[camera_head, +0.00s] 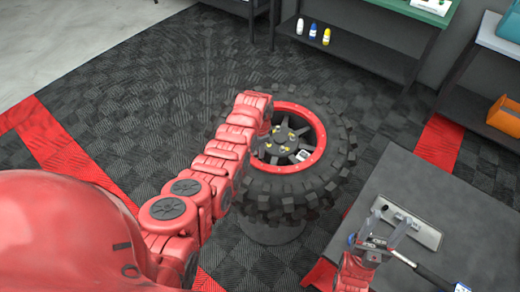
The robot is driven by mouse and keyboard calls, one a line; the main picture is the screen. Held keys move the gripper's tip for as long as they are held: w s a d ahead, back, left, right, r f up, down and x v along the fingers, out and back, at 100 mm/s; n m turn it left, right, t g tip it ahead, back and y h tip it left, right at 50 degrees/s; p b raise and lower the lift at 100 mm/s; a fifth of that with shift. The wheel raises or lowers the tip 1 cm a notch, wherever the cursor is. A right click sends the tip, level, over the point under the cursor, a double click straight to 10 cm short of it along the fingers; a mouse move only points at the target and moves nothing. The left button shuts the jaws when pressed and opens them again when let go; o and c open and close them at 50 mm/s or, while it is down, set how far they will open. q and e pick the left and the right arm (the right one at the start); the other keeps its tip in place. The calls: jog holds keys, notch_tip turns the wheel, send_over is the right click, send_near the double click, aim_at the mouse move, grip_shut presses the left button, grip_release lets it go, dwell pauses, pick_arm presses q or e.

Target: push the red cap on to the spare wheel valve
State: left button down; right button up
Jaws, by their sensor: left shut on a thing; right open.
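The spare wheel (340,165) lies flat on a grey round stand, with a chunky black tyre and a red rim (318,130). My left arm reaches over its left side. My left gripper (268,124) is at the arm's end, above the rim's left part, mostly covered by the arm. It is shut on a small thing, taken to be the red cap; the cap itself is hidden. I cannot make out the valve. My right gripper (390,221) is open over the grey table, at the left part of a light tray.
The grey table (440,195) stands at the lower right, with the light tray (427,236) and a dark-handled tool (425,272). A shelf with small bottles (313,31) is at the back. An orange bin (506,115) is at the right. Checkered floor left of the wheel is clear.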

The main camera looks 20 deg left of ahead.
pick_arm(q)
jog(key=shift+f+b, duration=0.3)
jog(key=shift+f, duration=0.1)
jog(key=shift+s+d+f, duration=0.1)
jog(key=shift+s+f, duration=0.15)
jog(key=shift+f, duration=0.05)
jog(key=c, duration=0.7)
grip_release()
jog(key=shift+w+f, duration=0.15)
jog(key=shift+w, duration=0.1)
jog(key=shift+w+r+b, duration=0.15)
jog(key=shift+r+b, duration=0.2)
jog(key=shift+r, duration=0.25)
notch_tip(320, 180, up, 7)
jog(key=b, duration=0.2)
jog(key=shift+r+b, duration=0.2)
jog(key=shift+b, duration=0.2)
notch_tip(320, 180, up, 9)
jog(key=p, duration=0.6)
jog(key=shift+p, duration=0.3)
